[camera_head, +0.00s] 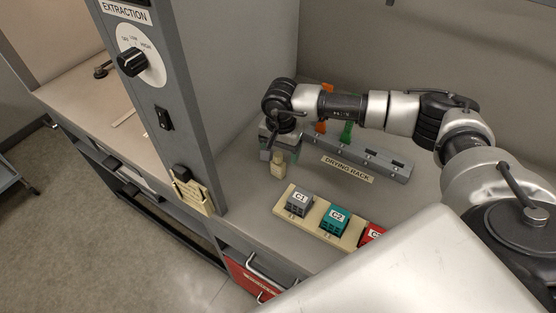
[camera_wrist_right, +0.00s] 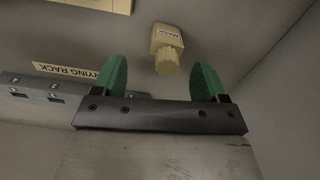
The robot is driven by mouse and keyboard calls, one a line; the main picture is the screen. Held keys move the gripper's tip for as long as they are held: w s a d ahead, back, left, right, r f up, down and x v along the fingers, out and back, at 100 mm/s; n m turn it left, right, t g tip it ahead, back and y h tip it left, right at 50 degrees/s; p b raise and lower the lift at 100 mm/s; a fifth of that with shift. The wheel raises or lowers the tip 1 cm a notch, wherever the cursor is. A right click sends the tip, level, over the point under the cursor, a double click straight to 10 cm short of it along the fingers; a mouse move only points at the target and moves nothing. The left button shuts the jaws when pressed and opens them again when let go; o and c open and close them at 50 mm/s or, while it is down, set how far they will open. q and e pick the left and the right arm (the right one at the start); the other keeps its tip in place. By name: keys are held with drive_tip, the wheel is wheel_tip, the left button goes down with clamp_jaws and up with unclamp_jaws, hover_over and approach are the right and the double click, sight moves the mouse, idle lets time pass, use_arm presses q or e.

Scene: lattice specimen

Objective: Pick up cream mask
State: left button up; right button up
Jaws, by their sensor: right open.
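The cream mask (camera_head: 278,165) is a small cream block with a narrower ribbed end, standing on the grey worktop left of the drying rack. In the right wrist view the cream mask (camera_wrist_right: 165,40) shows a dark label, and its ribbed end points toward the gripper. My right gripper (camera_head: 280,152) is just above and behind it in the head view. In the wrist view the right gripper (camera_wrist_right: 161,64) has its two green fingers spread wide, with the mask lying ahead, about midway between them. Nothing is held. My left gripper is not in view.
A grey drying rack (camera_head: 393,170) stands behind, with orange and green items at its back. A cream tray (camera_head: 315,226) in front holds grey, teal and red blocks. A grey control post (camera_head: 187,105) with a dial rises at left. Bare worktop surrounds the mask.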

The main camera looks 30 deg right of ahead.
sight(278, 163)
drive_tip(key=shift+w+f, duration=0.15)
drive_tip(key=shift+f, duration=0.2)
drive_tip(key=f+p, duration=0.1)
drive_tip(key=f, duration=0.2)
drive_tip(key=f+p, duration=0.1)
drive_tip(key=shift+w+a+f+p, duration=0.1)
drive_tip(key=shift+a+f+p, duration=0.05)
drive_tip(key=shift+a+p, duration=0.2)
drive_tip(key=shift+f, duration=0.3)
drive_tip(key=shift+d+f, duration=0.1)
drive_tip(key=shift+f, duration=0.05)
drive_tip(key=shift+c, duration=0.3)
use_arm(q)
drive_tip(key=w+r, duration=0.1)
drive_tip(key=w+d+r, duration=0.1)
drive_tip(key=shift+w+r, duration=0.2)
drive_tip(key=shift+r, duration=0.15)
use_arm(e)
drive_tip(key=c, duration=0.9)
